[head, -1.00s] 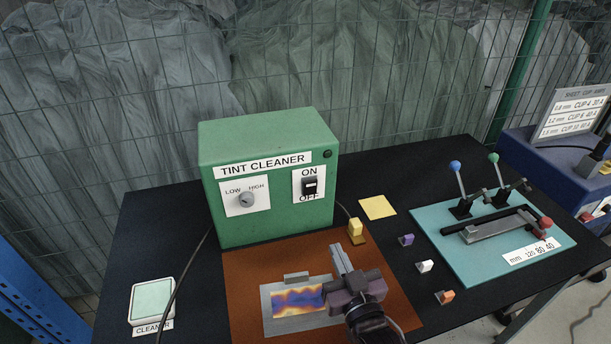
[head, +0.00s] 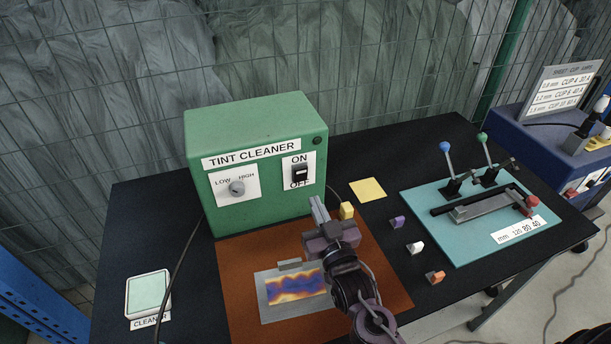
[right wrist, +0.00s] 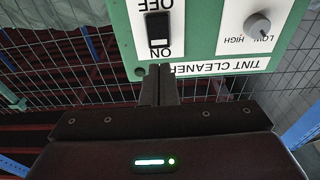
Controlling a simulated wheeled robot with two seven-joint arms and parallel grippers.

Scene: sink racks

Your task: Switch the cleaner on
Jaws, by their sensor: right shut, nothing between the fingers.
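The green tint cleaner box (head: 255,120) stands at the back of the black table. Its black rocker switch (head: 301,174) sits between the printed ON above and OFF below. In the right wrist view the switch (right wrist: 158,30) appears upside down, with a white mark on its ON half. A small round lamp (head: 317,141) at the box's upper right looks dark. A grey dial (head: 237,188) marked LOW and HIGH is left of the switch. My right gripper (head: 315,203) is shut and empty, its fingertips below the switch in the head view. My left gripper is out of view.
A brown mat (head: 380,270) with a colourful plate (head: 297,287) lies before the box. Small blocks, including a yellow one (head: 347,210), stand to the right. A teal lever panel (head: 460,245) is further right. A pale pad (head: 148,293) and a cable are left.

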